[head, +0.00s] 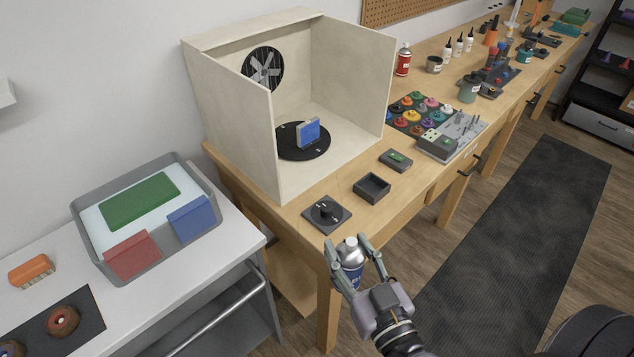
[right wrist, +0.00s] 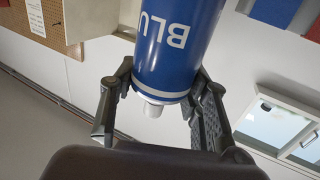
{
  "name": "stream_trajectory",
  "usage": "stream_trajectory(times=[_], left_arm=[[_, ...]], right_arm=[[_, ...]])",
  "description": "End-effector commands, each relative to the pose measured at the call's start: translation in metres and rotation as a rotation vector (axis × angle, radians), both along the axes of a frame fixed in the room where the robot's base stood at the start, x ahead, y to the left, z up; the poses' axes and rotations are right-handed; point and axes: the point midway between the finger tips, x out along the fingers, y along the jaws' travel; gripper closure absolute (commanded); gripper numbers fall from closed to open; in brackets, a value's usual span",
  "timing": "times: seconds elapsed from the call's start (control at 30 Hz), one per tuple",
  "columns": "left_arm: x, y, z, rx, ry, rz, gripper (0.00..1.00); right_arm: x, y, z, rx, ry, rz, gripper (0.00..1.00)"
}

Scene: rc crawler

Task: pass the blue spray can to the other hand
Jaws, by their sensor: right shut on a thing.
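The blue spray can (head: 353,272) is held between the fingers of my right gripper (head: 350,249). It has a blue body and a silver-white top and stands about upright, in the air off the front edge of the bench. In the right wrist view the blue can (right wrist: 178,42) appears upside down, with white "BLU" lettering and a white nozzle (right wrist: 152,109) near the palm side. The fingers of my right gripper (right wrist: 164,80) sit on both sides of it. My left gripper is not in view.
The wooden bench (head: 300,212) carries an open spray booth (head: 330,60), a dark knob plate (head: 327,214), a small black tray (head: 372,187) and a red can (head: 403,62). A white-topped cart (head: 215,265) with a grey tray (head: 110,276) stands at left.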

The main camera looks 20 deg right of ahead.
Motion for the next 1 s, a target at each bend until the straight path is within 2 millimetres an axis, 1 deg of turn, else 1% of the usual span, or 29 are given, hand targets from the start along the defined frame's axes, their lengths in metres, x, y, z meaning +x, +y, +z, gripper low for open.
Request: stream_trajectory(times=[0.17, 0.3, 0.5, 1.0], left_arm=[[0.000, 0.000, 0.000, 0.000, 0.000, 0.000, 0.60], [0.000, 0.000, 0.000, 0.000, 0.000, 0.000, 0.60], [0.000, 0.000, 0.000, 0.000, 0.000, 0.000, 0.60], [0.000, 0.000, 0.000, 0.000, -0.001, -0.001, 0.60]], right_arm=[[0.008, 0.014, 0.010, 0.000, -0.005, 0.058, 1.00], [0.020, 0.036, 0.026, 0.000, -0.012, 0.154, 1.00], [0.034, 0.066, 0.044, -0.003, -0.011, 0.282, 1.00], [0.064, 0.124, 0.080, -0.003, -0.008, 0.529, 1.00]])
